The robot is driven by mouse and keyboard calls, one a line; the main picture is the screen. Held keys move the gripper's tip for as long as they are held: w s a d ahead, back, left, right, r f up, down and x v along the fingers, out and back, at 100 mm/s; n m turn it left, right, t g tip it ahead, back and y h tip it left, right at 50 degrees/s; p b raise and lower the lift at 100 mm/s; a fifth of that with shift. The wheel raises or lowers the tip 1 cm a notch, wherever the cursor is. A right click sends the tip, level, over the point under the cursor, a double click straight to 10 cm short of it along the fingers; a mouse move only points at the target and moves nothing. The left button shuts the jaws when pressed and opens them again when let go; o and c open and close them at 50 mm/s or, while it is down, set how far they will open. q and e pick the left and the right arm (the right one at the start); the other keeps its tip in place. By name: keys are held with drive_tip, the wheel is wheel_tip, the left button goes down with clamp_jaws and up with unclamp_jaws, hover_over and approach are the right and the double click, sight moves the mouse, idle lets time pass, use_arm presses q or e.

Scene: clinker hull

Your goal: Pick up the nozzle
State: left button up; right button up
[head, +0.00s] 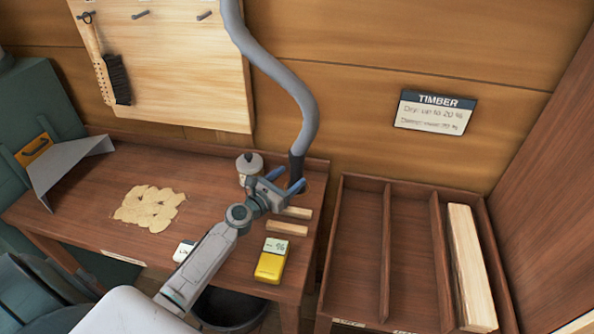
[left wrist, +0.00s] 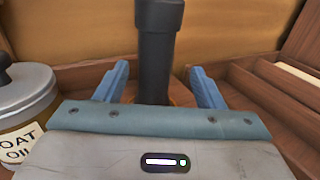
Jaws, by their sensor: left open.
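The nozzle (head: 296,164) is the dark end piece of a grey hose (head: 296,88) that hangs down over the bench's back right corner. In the left wrist view the nozzle (left wrist: 158,42) stands upright between the blue fingers, with a gap on either side. Its lower end is hidden behind my gripper body. My left gripper (head: 284,179) is open, its fingers on either side of the nozzle; the left wrist view shows the same gripper (left wrist: 158,75). My right gripper is in neither view.
A lidded tin (head: 248,167) stands close left of my gripper. Wood strips (head: 288,229) and a yellow meter (head: 272,262) lie on the bench (head: 100,221). Shavings (head: 149,207) lie further left. A divided timber rack (head: 386,255) stands to the right.

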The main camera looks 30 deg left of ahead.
sight(292, 173)
use_arm(q)
drive_tip(key=x, duration=0.3)
drive_tip(key=shift+w+a+f, duration=0.1)
drive_tip(key=shift+w+a, duration=0.1)
drive_tip(key=shift+w, duration=0.25)
drive_tip(key=shift+w+d+f, duration=0.1)
drive_tip(key=shift+w+d, duration=0.05)
drive_tip(key=shift+w, duration=0.3)
drive_tip(key=c, duration=1.2)
drive_tip(key=shift+o, duration=0.2)
